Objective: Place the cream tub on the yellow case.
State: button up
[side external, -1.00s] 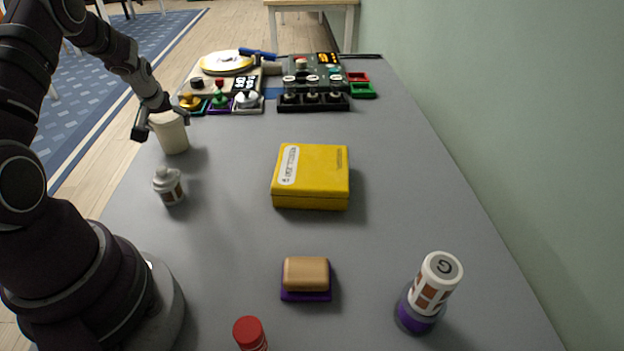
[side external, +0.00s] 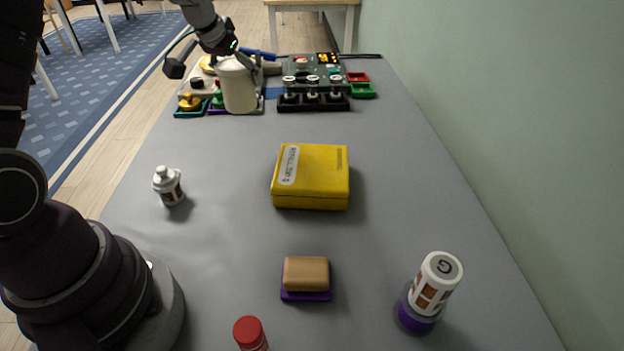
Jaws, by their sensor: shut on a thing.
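The cream tub (side external: 239,88) is a plain cylinder, held upright in the air at the upper left of the side external view. My gripper (side external: 236,58) is shut on the tub near its rim. The yellow case (side external: 318,170) lies closed and flat in the middle of the grey table, with a pale label on its left part. Its top is bare. The tub is apart from the case, up and to the left of it in the picture.
A small white bottle (side external: 168,186) stands at left. A tan block on a purple base (side external: 306,276), a white-and-purple canister (side external: 430,291) and a red-capped item (side external: 250,333) are at the front. Devices and trays (side external: 313,98) fill the far end. The table right of the case is clear.

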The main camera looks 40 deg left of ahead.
aim_at(317, 162)
jog(key=w+d+r+m+h, duration=0.1)
jog(key=d+m+h, duration=0.2)
jog(key=d, duration=1.4)
jog(key=m, duration=0.4)
jog(key=shift+w+r+h, duration=0.25)
jog(key=shift+w+h, duration=0.05)
jog(key=shift+w, duration=0.1)
notch_tip(317, 162, down, 8)
jog(key=shift+d+r, duration=0.1)
jog(key=shift+r, duration=0.15)
jog(key=shift+f, duration=0.1)
jog(key=shift+f, duration=0.1)
jog(key=o, duration=1.2)
